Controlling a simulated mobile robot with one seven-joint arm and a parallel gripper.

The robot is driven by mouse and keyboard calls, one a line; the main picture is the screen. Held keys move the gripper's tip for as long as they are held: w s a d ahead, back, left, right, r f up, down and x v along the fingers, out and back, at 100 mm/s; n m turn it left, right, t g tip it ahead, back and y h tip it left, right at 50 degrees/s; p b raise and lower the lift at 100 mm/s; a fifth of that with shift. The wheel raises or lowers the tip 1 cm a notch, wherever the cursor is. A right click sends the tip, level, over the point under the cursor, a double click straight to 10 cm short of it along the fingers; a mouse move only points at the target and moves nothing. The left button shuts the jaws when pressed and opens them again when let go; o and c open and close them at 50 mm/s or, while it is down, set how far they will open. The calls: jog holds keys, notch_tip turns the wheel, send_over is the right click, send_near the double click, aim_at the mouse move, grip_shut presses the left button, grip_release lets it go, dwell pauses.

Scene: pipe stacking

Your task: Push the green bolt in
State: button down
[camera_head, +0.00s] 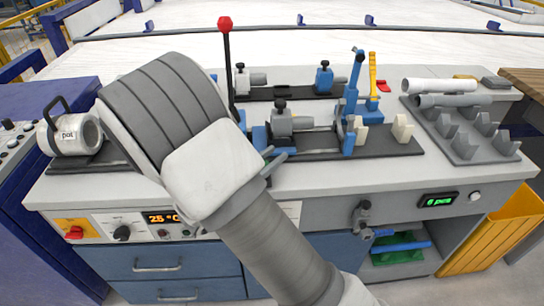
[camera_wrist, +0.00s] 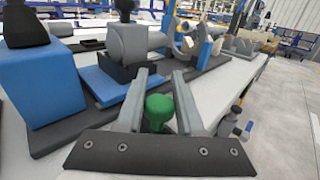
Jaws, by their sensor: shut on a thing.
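The green bolt (camera_wrist: 159,107) shows in the wrist view as a round green head between the two grey fingers. My gripper (camera_wrist: 160,84) is shut on it, close to the front edge of the blue and black fixture. In the head view my gripper (camera_head: 277,158) is at the front of the middle fixture (camera_head: 360,145), and my arm hides much of it. The bolt cannot be made out clearly there. The wrist view does not show how deep the bolt sits.
A blue block with a black top (camera_wrist: 40,82) stands left of my gripper in the wrist view. A grey clamp (camera_wrist: 128,44) stands beyond it. In the head view a red-knobbed lever (camera_head: 226,60) rises behind my arm.

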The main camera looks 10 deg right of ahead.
jog(key=shift+w+p, duration=0.4)
jog(key=shift+w, duration=1)
jog(key=c, duration=0.5)
grip_release()
jog(key=shift+w, duration=0.1)
jog(key=shift+c, duration=0.2)
